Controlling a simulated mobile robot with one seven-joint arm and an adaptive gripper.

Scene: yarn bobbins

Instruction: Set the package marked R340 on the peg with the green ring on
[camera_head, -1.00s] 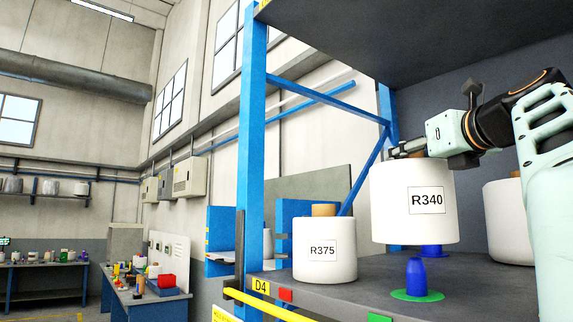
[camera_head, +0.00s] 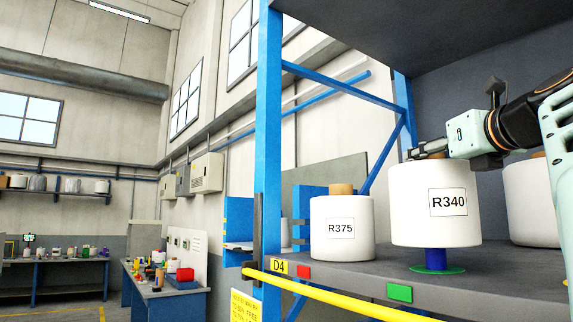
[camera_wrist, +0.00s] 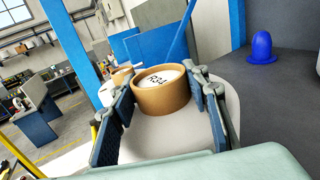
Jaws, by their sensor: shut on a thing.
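The white package marked R340 (camera_head: 436,222) hangs upright over the peg with the green ring. My gripper (camera_head: 428,156) holds it from above. In the wrist view, the fingers stand on both sides of its brown core (camera_wrist: 160,97) and are shut on it. The blue peg (camera_head: 436,258) shows only its lower part below the package; its tip is hidden by the package. The green ring (camera_head: 452,269) lies flat around the peg's base on the shelf. A gap remains between the package's bottom and the ring.
The package marked R375 (camera_head: 342,237) stands to the left on the grey shelf (camera_head: 350,268). Another white package (camera_head: 528,205) stands behind at the right. Another blue peg (camera_wrist: 262,48) shows free in the wrist view. A blue rack post (camera_head: 268,150) rises at the left.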

